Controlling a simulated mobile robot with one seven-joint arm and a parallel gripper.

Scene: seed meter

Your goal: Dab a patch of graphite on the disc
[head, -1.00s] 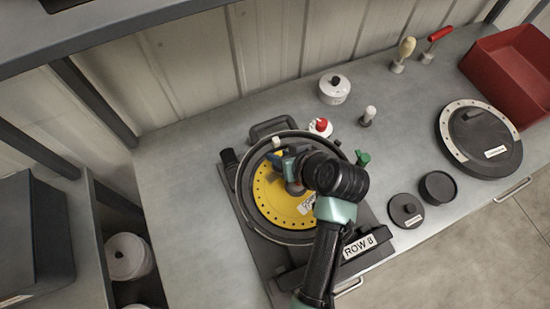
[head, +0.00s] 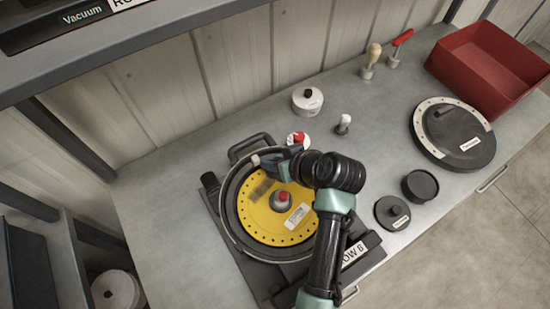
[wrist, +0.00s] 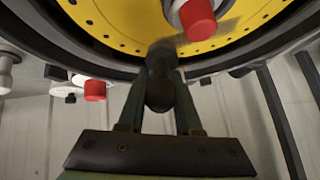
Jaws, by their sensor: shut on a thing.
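The yellow disc (head: 287,226) with a ring of small holes lies in the dark round housing (head: 233,222). A grey smudged patch (head: 262,190) shows on its upper left part. It also shows, faintly, in the wrist view (wrist: 192,46). My gripper (head: 270,160) is over the far rim of the housing. In the wrist view my gripper (wrist: 163,98) is shut on a dark, rounded tool (wrist: 160,72), whose end overlaps the disc's edge. I cannot tell whether it touches the disc. A red-topped hub (head: 281,199) stands at the disc's centre, beside a white label (head: 298,215).
A red-and-white knob (head: 299,139) stands just behind the housing. A white lidded pot (head: 307,101) and a white-topped tool (head: 343,124) stand farther back. The bench's left part is clear.

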